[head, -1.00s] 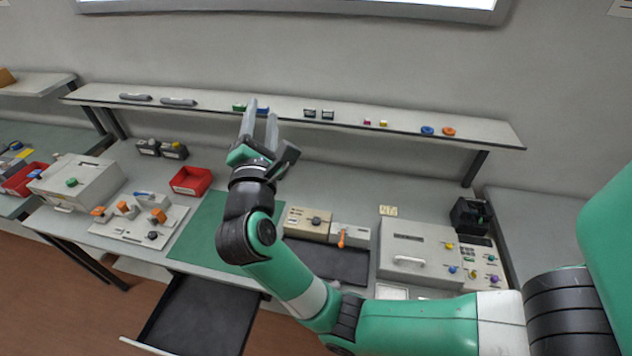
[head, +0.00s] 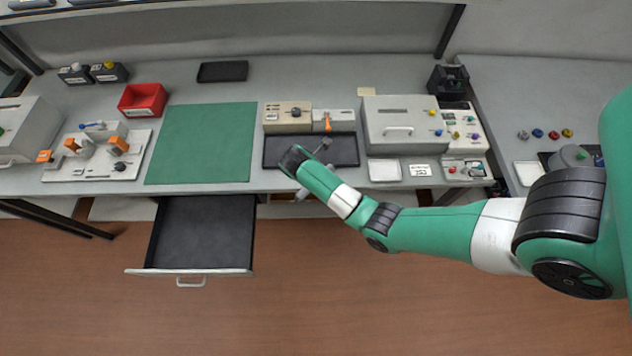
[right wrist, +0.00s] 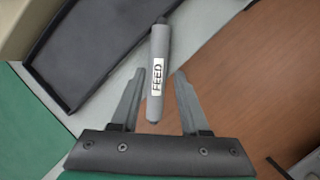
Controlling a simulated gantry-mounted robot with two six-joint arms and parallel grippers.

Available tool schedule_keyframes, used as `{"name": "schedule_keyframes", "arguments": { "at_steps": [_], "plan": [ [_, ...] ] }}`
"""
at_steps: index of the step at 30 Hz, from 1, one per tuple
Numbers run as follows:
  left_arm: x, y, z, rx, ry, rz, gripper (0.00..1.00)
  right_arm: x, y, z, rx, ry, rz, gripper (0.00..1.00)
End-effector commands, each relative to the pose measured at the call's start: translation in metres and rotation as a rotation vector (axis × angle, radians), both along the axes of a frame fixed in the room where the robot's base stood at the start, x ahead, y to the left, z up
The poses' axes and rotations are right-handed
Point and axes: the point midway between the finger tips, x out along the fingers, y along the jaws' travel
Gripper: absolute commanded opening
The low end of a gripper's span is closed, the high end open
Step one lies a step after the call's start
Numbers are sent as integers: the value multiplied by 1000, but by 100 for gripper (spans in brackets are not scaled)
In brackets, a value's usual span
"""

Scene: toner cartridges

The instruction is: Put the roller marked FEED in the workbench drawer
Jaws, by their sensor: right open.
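The roller marked FEED (right wrist: 158,62) is a grey cylinder with a white label, seen in the right wrist view. It lies along the gap between the fingers of my right gripper (right wrist: 158,74), which is open. Space shows between the roller and both fingers. In the head view my arm largely hides the roller, near the bench's front edge. The workbench drawer (head: 200,230) is pulled out below the green mat; its dark interior looks empty. My left gripper is not in view.
A dark tray (head: 345,150) lies behind my right wrist. The green mat (head: 203,143) is clear. A red bin (head: 143,99), an orange-knobbed fixture (head: 97,160) and a panelled machine (head: 400,125) stand on the bench. Floor is open in front of the drawer.

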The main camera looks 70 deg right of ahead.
Motion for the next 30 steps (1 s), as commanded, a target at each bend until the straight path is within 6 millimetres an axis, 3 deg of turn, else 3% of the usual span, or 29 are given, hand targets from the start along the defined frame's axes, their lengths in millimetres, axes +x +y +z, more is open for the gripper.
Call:
{"name": "schedule_keyframes", "arguments": {
  "at_steps": [1,8,16,24,30],
  "plan": [
    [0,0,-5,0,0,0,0,0,-3,-8,0,0,0,45],
    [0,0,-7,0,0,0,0,-1,-7,-15,-1,-2,1,45],
    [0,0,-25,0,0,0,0,-4,-26,-54,0,-1,0,45],
    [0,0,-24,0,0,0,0,-4,-28,-57,-1,-3,3,45],
    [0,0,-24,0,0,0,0,-4,-28,-56,-1,-3,3,11]
  ]
}}
